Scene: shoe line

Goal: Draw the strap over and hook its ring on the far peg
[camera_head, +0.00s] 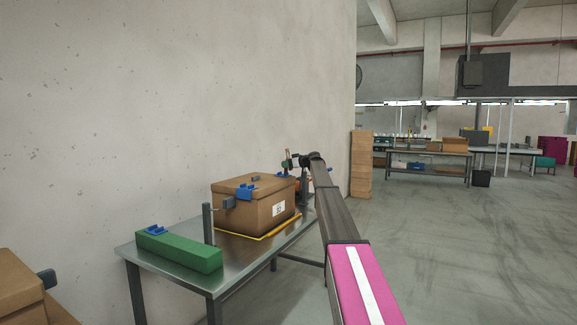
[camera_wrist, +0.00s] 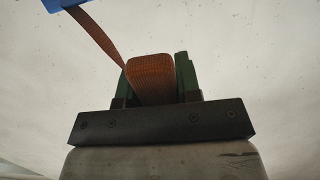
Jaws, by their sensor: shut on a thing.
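My gripper (camera_wrist: 155,82) shows its two green fingers in the wrist view, shut on a brown-orange woven strap (camera_wrist: 103,38). The strap runs up and left from the fingers to a blue part (camera_wrist: 62,4) at the top edge. In the head view my gripper (camera_head: 287,163) is small, raised above the far end of the cardboard box (camera_head: 252,212). I cannot make out the ring. The far peg is not clear, with my arm covering part of that side. A grey upright post (camera_head: 208,224) stands at the box's near side.
The box sits within a yellow border (camera_head: 262,237) on a metal table (camera_head: 185,278) against the wall. Blue clips (camera_head: 247,187) are on the box. A long green block (camera_head: 180,250) with a blue piece lies at the table's near end. Open floor (camera_head: 440,240) lies right.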

